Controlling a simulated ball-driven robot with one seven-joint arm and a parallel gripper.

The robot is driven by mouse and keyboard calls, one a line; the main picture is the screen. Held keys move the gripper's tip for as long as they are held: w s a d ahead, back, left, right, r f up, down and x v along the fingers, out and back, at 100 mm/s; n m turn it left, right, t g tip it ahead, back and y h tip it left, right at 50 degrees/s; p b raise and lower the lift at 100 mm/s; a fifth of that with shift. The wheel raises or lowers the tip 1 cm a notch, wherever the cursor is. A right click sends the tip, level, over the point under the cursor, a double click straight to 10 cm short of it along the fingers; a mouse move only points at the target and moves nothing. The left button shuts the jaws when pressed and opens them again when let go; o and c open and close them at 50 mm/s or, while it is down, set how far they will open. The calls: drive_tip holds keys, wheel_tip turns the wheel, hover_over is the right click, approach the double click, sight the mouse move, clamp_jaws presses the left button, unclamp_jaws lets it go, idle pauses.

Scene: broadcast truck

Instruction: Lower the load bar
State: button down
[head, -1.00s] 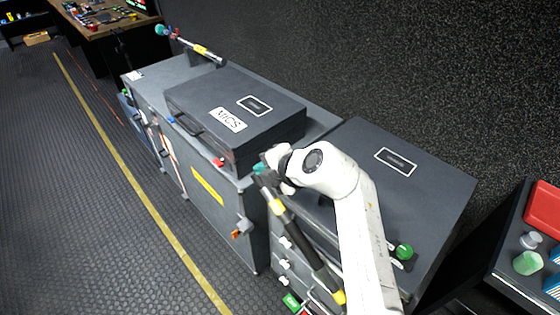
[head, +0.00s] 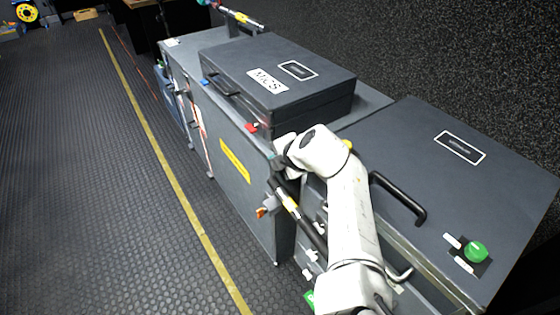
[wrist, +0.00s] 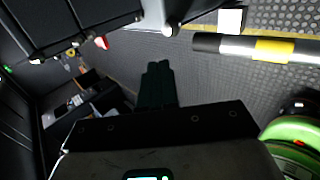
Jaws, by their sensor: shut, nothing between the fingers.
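A dark load bar with a yellow band (head: 287,199) slants in front of the grey cabinets in the head view. My arm hides its lower part. A pale and dark bar with a yellow band (wrist: 272,50) crosses the upper right of the wrist view, and it looks like the same bar. My gripper's dark fingers (wrist: 157,84) are shut together and empty, to the left of the bar and apart from it in that picture. In the head view my wrist is at the bar's upper end and the fingertips are mostly hidden.
A dark case marked MICS (head: 280,82) lies on the grey cabinet (head: 232,165). A second banded bar (head: 240,17) is behind it. A large dark case (head: 440,170) with a black handle and green knob is at right. The ribbed floor (head: 90,200) at left is clear.

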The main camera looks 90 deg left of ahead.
drive_tip(key=shift+s+a+f+b, duration=0.15)
drive_tip(key=shift+f+b, duration=0.15)
drive_tip(key=shift+f, duration=0.2)
drive_tip(key=shift+s+a+f+b, duration=0.15)
drive_tip(key=shift+f+b, duration=0.15)
drive_tip(key=shift+f, duration=0.15)
drive_tip(key=shift+w, duration=0.15)
drive_tip(key=shift+r+p, duration=0.6)
drive_tip(key=shift+p, duration=0.1)
wheel_tip(320, 180, up, 13)
drive_tip(key=p, duration=0.5)
drive_tip(key=shift+f, duration=0.1)
